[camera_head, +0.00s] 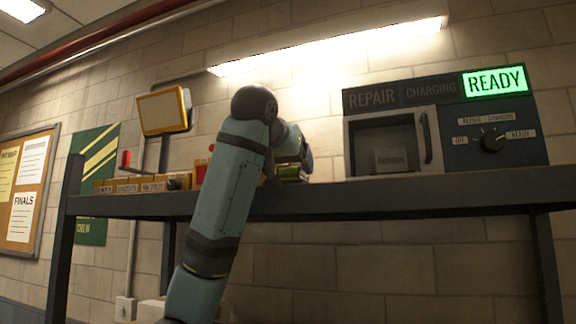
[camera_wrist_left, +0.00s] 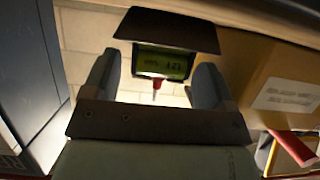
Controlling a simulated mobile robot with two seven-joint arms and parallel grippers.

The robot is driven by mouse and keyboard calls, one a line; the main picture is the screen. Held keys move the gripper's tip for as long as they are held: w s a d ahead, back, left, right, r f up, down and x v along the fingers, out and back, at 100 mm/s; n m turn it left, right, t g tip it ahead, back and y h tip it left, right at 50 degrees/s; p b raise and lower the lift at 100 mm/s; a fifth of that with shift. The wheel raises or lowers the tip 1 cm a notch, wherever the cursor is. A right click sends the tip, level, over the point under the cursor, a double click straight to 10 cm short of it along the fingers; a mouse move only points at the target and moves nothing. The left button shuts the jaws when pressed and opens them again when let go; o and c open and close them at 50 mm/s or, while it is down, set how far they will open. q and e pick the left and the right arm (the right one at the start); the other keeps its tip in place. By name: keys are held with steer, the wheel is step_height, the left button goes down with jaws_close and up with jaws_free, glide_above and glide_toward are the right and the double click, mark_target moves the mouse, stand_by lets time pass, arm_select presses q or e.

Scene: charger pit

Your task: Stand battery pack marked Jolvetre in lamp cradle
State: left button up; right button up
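My left arm rises in front of the shelf in the head view, and its gripper end (camera_head: 295,150) is beside a small green and yellow object (camera_head: 291,173), partly hidden. In the left wrist view the gripper fingers (camera_wrist_left: 156,82) are apart, on either side of a dark object with a lit green display (camera_wrist_left: 160,63); a gap shows at the left finger. I cannot tell whether that object is a battery pack. No label reading Jolvetre can be made out. I cannot pick out the lamp cradle for certain. My right gripper is not in view.
A dark shelf (camera_head: 400,196) carries a charging unit (camera_head: 442,125) with an open-fronted bay, a dial and a lit READY sign. A pale labelled block (camera_head: 390,160) sits in the bay. A yellow-framed panel (camera_head: 163,110) and small labelled yellow boxes (camera_head: 140,185) stand left.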

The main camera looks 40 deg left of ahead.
arm_select(q)
steer(key=shift+r, duration=0.15)
steer(key=shift+s+d+r, duration=0.15)
steer(key=shift+s+r, duration=0.15)
steer(key=shift+s, duration=0.2)
steer(key=b+v, duration=0.2)
steer(key=v, duration=0.9)
steer(key=shift+f, duration=0.1)
